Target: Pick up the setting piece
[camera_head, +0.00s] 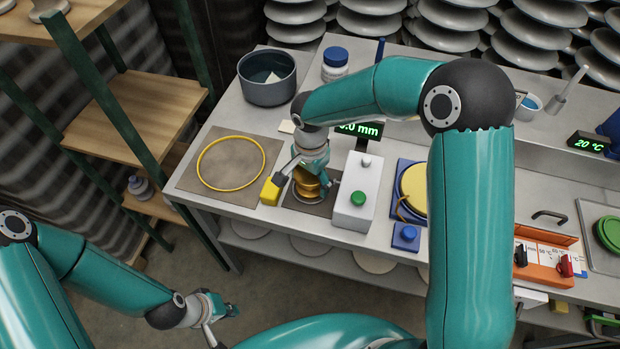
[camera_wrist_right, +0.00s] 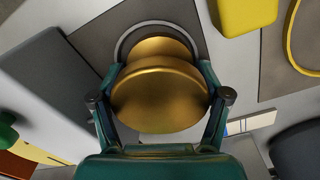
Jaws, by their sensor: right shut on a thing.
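The setting piece, a gold rounded stacked piece (camera_wrist_right: 160,95), sits between the two fingers of my right gripper (camera_wrist_right: 160,100) in the right wrist view. The fingers are shut on its sides. In the head view the gold piece (camera_head: 306,184) stands over a ring on a dark mat (camera_head: 322,207), partly covered by my right gripper (camera_head: 311,172). Whether it touches the ring beneath is not clear. My left gripper (camera_head: 222,318) hangs low at the left, away from the bench; its fingers are too small to judge.
A white box with a green button (camera_head: 356,192) stands close right of the gold piece, and a yellow block (camera_head: 270,191) close left. A yellow ring (camera_head: 231,163) lies on a mat further left. A dark pot (camera_head: 267,78) and white jar (camera_head: 335,64) stand behind.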

